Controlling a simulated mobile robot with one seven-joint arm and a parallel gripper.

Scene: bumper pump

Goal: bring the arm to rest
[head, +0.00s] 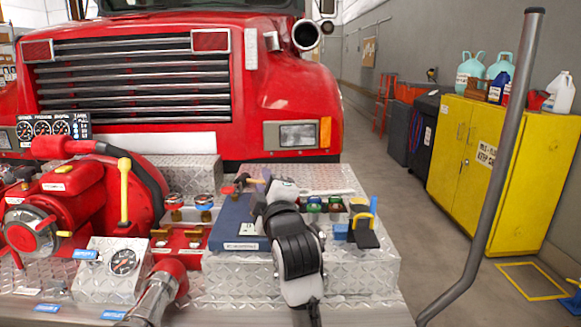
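My white and black arm (297,255) stands over the right part of the diamond-plate bumper deck, in front of a blue case (234,226) with a pale label. Its upper white part (284,190) reaches close to the small tools at the back of the deck. I cannot make out my gripper's fingers against the arm, so I cannot tell whether they are open or shut. Nothing is clearly seen held. The arm hides part of the blue case and the deck behind it.
A red pump (75,205) with a yellow lever (124,190) fills the left. Colored caps (314,205) and a yellow-blue-black tool (363,225) lie right of my arm. A gray upright bar (497,150) rises at right. A yellow cabinet (465,155) stands beyond, with open floor before it.

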